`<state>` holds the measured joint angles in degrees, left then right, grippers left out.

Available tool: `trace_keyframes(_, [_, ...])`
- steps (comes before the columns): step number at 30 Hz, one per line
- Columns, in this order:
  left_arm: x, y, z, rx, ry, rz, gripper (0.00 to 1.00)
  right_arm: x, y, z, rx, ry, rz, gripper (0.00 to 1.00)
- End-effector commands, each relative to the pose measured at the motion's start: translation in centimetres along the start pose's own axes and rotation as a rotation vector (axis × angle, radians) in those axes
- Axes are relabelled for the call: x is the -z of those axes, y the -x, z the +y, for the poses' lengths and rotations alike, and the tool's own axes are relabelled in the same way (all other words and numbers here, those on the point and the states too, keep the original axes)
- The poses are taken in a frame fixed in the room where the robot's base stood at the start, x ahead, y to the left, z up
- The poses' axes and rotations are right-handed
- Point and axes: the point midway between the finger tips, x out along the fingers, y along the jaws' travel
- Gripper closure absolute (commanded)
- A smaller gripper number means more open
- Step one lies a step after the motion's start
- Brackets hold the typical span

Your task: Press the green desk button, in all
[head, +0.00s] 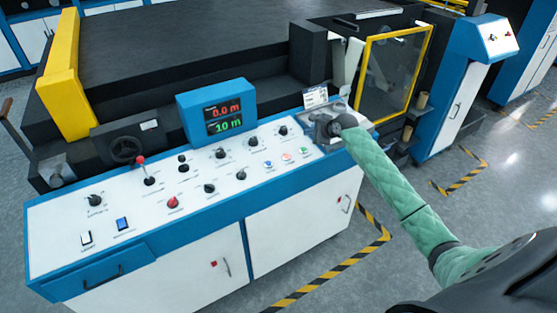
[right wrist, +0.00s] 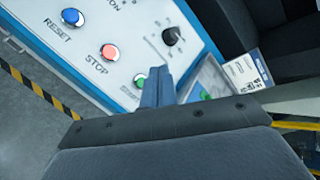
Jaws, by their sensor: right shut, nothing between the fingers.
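The green button (head: 304,152) is on the white sloped console top, at the right end of a row of blue, red and green buttons. In the right wrist view the green button (right wrist: 140,80) shows just left of my fingers, its label partly covered. My right gripper (head: 326,126) is above the console's right end, to the right of and beyond the green button. Its fingers (right wrist: 158,75) are shut with nothing between them. I cannot tell if they touch anything. A second green spot (right wrist: 205,95) shows in a grey box right of the fingers. My left gripper is not in view.
A blue STOP-row neighbour, the RESET button (right wrist: 72,17), and the red STOP button (right wrist: 109,52) lie beside the green one. A black knob (right wrist: 172,36) is close to the fingers. A display (head: 217,112) reads 0.0 m and 10 m. A small label card (head: 316,97) stands behind.

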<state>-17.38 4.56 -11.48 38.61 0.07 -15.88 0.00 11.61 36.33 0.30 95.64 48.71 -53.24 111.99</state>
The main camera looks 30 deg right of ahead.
Motion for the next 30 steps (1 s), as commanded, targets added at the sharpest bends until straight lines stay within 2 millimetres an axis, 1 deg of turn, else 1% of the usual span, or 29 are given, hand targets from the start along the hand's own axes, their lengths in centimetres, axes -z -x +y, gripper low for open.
trace_keyframes(1, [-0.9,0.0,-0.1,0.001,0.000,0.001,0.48,0.3,0.1,-0.6,0.007,-0.045,-0.005,1.00])
trace_keyframes(3, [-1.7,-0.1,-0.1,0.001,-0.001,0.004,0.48,0.5,0.2,-1.2,0.016,-0.092,-0.011,1.00])
trace_keyframes(6, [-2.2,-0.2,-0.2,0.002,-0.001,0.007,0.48,0.7,0.2,-1.5,0.022,-0.122,-0.015,1.00])
trace_keyframes(17, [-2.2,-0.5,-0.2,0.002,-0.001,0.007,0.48,0.8,0.1,-1.4,0.022,-0.122,-0.015,1.00])
trace_keyframes(20, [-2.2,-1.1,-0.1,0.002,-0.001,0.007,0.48,1.0,-0.3,-1.1,0.022,-0.122,-0.015,1.00])
trace_keyframes(26, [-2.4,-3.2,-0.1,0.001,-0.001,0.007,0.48,1.8,-1.5,-0.1,0.022,-0.120,-0.014,1.00])
trace_keyframes(27, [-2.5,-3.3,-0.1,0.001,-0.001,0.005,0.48,1.8,-1.6,-0.1,0.022,-0.120,-0.014,1.00])
trace_keyframes(30, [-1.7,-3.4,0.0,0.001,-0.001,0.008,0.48,1.9,-1.8,0.1,0.022,-0.120,-0.014,1.00])
